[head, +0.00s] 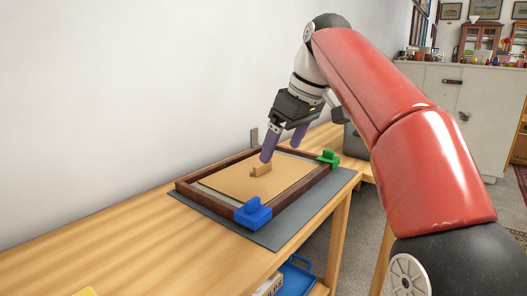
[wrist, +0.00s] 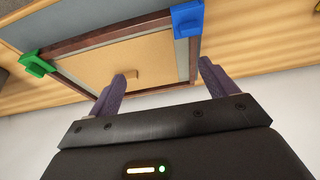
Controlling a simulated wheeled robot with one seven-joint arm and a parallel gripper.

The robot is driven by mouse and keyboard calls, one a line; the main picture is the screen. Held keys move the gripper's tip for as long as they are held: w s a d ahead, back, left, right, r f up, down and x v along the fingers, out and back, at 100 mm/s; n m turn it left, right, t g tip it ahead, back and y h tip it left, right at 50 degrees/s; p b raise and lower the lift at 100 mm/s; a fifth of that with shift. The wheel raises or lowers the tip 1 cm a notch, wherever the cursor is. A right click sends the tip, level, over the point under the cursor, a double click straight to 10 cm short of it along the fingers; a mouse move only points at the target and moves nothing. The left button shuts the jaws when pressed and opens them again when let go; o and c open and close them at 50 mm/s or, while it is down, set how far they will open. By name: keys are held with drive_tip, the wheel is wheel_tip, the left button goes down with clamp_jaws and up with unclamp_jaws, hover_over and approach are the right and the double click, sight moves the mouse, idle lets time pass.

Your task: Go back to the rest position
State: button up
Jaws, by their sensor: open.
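My gripper (head: 284,144) is open over the far part of a shallow frame on the table, at the end of my red arm. In the wrist view its two purple fingers (wrist: 163,85) are spread apart with nothing between them. The dark wooden frame (head: 228,214) holds a tan board (head: 234,180) with a small wooden handle (head: 261,170) near its middle. The handle lies close below the fingertips; from these views I cannot tell whether one finger touches it.
A blue block (head: 253,213) sits at the frame's near corner and a green block (head: 328,158) at its right corner. The frame lies on a grey mat (head: 284,232) on the wooden table (head: 120,254). A white wall (head: 130,90) stands close behind. The table's left part is mostly clear.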

drive_tip(key=s+d+f+m+t+h, duration=0.1)
drive_tip(key=s+d+f+m, duration=0.4)
drive_tip(key=s+f, duration=0.6)
drive_tip(key=s+d+f+m+t+h, duration=0.1)
drive_tip(key=s+d+f+m, duration=0.4)
drive_tip(key=s+f, duration=0.7)
wheel_tip(320, 180, down, 3)
drive_tip(key=shift+s+d+r+t+h, duration=0.25)
drive_tip(key=shift+d+t+h, duration=0.15)
drive_tip(key=shift+d+h, duration=0.3)
